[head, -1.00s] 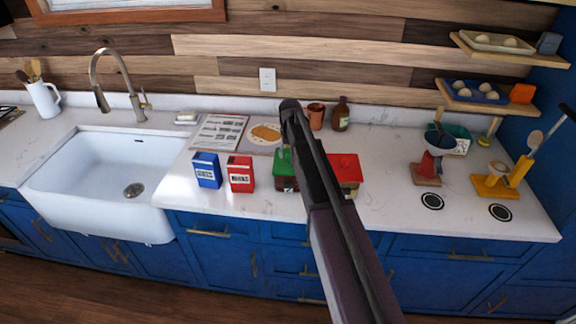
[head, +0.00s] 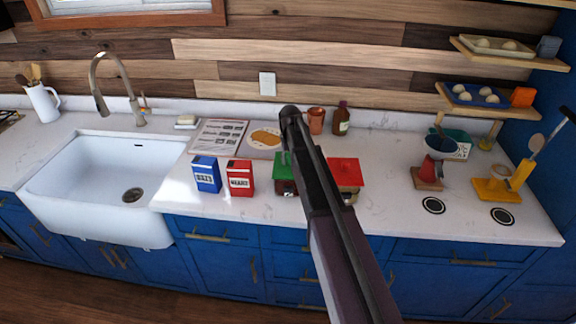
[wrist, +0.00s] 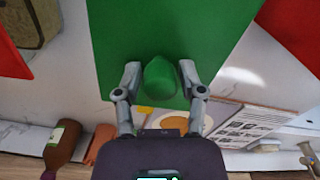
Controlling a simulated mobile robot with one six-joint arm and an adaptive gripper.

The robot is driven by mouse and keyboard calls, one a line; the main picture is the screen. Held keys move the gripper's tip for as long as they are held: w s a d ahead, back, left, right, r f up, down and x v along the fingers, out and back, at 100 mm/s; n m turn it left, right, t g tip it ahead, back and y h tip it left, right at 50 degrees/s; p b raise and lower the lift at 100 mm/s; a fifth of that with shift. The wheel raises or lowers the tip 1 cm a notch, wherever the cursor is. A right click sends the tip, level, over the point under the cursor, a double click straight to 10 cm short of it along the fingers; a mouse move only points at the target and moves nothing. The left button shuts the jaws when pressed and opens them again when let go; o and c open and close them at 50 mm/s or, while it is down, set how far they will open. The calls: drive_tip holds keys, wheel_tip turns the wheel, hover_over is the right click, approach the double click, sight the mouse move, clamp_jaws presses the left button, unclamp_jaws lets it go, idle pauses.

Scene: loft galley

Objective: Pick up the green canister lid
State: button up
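The green canister lid (wrist: 190,25) is a flat green square with a rounded green knob (wrist: 160,78), filling the upper middle of the wrist view. My gripper (wrist: 160,70) has one finger on each side of the knob, both seeming to touch it, so it looks shut on it. In the head view the green lid (head: 283,160) shows at the left edge of my arm, above the green canister (head: 285,187). My arm hides the rest of both, and my fingers are hidden there. I cannot tell whether the lid is clear of its canister.
A red-lidded canister (head: 345,173) stands just right, and red (head: 240,178) and blue (head: 206,174) boxes stand left. Behind are a brown bottle (head: 341,118), a copper cup (head: 316,121) and a board (head: 264,138).

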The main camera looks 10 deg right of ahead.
clamp_jaws()
drive_tip(key=shift+r, duration=0.1)
wheel_tip(320, 180, up, 4)
drive_tip(key=p, duration=0.4)
drive_tip(key=s+p, duration=0.1)
drive_tip(key=s, duration=1.5)
drive_tip(key=shift+a+r, duration=0.15)
drive_tip(key=shift+r, duration=0.25)
